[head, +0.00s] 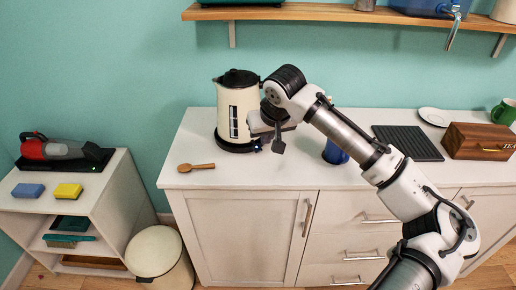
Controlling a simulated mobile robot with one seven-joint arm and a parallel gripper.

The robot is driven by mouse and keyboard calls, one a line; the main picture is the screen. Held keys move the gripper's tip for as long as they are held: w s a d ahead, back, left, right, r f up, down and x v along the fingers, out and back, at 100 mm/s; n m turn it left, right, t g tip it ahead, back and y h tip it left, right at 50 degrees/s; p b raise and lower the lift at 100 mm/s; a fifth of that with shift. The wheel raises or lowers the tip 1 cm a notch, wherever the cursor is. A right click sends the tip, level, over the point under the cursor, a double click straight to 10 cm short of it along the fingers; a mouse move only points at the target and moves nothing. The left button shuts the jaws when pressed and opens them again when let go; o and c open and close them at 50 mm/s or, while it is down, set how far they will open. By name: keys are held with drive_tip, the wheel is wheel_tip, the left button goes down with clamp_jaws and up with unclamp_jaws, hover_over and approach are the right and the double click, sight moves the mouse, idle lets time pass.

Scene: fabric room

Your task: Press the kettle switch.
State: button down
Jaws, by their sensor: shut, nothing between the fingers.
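A cream kettle (229,108) with a black lid stands upright on its round black base (231,146) on the white counter. A small light shows at the base's right front edge, close to my gripper. My gripper (278,146) is shut and empty, pointing down just right of the kettle's base. The kettle's handle side is partly hidden behind my arm. I cannot make out the switch itself, and I cannot tell whether the gripper touches the base.
A wooden spoon (196,167) lies left of the kettle. A blue cup (335,152) stands right, partly behind my arm. A dark ridged mat (408,143), white plate (434,117), wooden tea box (478,141) and green mug (504,111) are farther right. A shelf (330,13) runs above.

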drive_tip(key=v, duration=0.7)
drive_tip(key=shift+b, duration=0.35)
